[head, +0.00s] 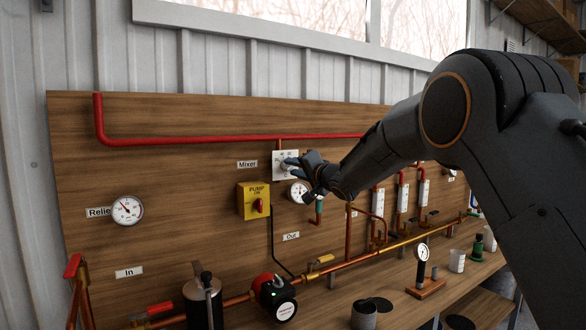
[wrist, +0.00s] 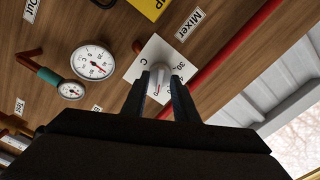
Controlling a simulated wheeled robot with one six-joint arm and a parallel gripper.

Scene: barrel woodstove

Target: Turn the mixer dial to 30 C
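The mixer dial is a grey-white knob with a red pointer (wrist: 158,80) on a square white plate (wrist: 145,64), beside the "Mixer" label. The numbers 30 and 40 can be partly read on the plate's right side in the wrist view. The pointer's exact reading is unclear. In the head view the plate (head: 279,156) is partly hidden by my gripper (head: 297,178). My gripper (wrist: 160,82) is at the dial, with one finger on each side of the knob. The fingers look spread; whether they touch the knob is unclear.
A yellow pump switch box (head: 254,201) is close by at lower left. A round gauge (wrist: 92,62) and a smaller gauge (wrist: 71,90) sit near the dial. A red pipe (head: 220,140) runs above it. Below is a bench with a pump (head: 276,296) and cups.

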